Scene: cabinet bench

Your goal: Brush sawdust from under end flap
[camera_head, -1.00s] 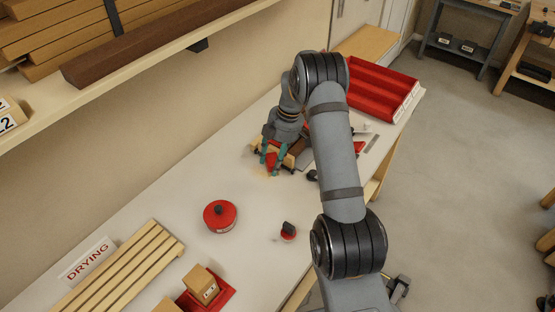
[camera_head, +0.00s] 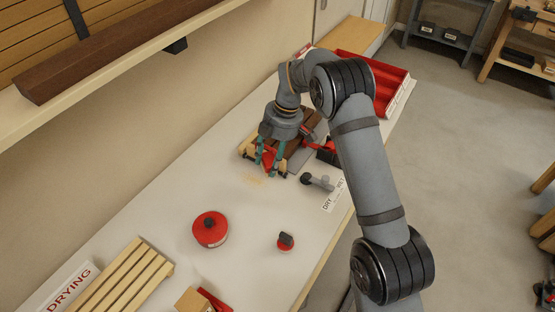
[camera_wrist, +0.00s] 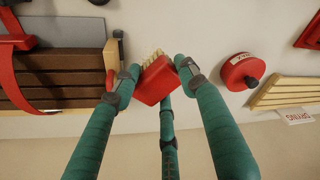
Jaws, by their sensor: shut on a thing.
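My gripper (camera_head: 269,166) is shut on a small red brush (camera_wrist: 155,82) with pale bristles. The brush (camera_head: 267,158) shows between the teal fingers in the head view, low by the near end of a brown slatted wooden piece (camera_head: 301,140). That piece also shows at the left of the wrist view (camera_wrist: 62,78), with a red strap over it. A pale tan patch of sawdust (camera_head: 253,180) lies on the bench just in front of the brush. The end flap is not clearly made out. I cannot tell whether the bristles touch the bench.
A red tin (camera_head: 210,229) and a small dark-handled red item (camera_head: 286,242) stand nearer on the bench. A grey tool (camera_head: 318,181) and a white sign (camera_head: 335,194) lie right of the gripper. A slatted drying rack (camera_head: 120,282) is front left. A shelf (camera_head: 120,75) overhangs the left.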

